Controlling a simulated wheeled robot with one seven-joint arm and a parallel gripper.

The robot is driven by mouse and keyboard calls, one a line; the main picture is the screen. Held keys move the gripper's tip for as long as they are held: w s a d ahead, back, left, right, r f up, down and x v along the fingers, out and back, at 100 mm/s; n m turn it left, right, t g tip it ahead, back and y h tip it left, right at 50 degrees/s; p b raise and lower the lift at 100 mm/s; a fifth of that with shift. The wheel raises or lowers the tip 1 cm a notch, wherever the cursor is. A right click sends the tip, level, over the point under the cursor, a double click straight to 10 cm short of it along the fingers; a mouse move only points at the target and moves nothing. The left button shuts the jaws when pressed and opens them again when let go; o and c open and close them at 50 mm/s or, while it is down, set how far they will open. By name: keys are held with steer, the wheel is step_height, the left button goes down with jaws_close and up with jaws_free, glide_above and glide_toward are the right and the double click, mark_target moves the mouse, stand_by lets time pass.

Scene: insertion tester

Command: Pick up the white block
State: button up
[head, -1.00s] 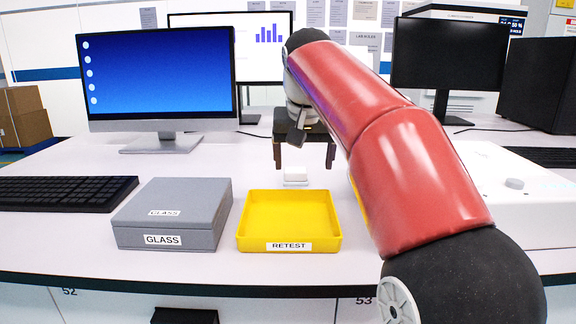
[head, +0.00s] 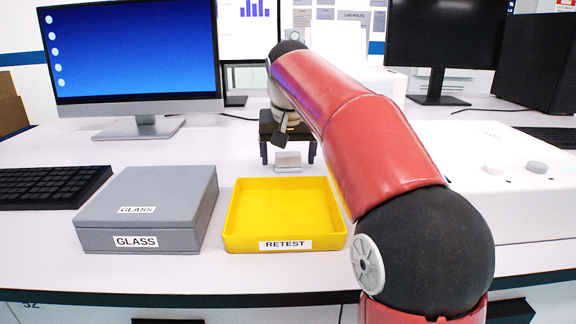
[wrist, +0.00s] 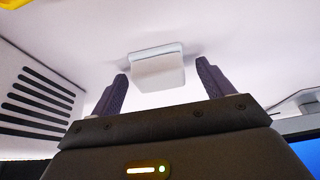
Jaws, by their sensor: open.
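The small white block (head: 288,158) sits on the bench behind the yellow tray. It looks pale grey in the head view, with a wider light piece at its foot. In the wrist view the white block (wrist: 158,72) shows between and just beyond the fingertips. My gripper (head: 288,161) points down over it, with one dark finger on each side. In the wrist view my gripper (wrist: 161,76) is open, with a gap visible between the block and each finger. Nothing is held.
The yellow RETEST tray (head: 285,212) lies in front of the block. A grey GLASS box (head: 150,205) stands left of it. A keyboard (head: 50,186) and a monitor (head: 132,55) are at the left. A white machine (head: 500,180) stands at the right, beyond my arm.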

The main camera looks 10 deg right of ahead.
mark_target(289, 154)
steer(key=shift+f, duration=0.1)
steer(key=c, duration=1.1)
step_height(289, 154, up, 10)
steer(key=p, duration=0.4)
steer(key=shift+w, duration=0.1)
steer(key=o, duration=0.5)
steer(key=shift+c, duration=0.2)
steer(key=c, duration=0.3)
steer(key=shift+d, duration=0.1)
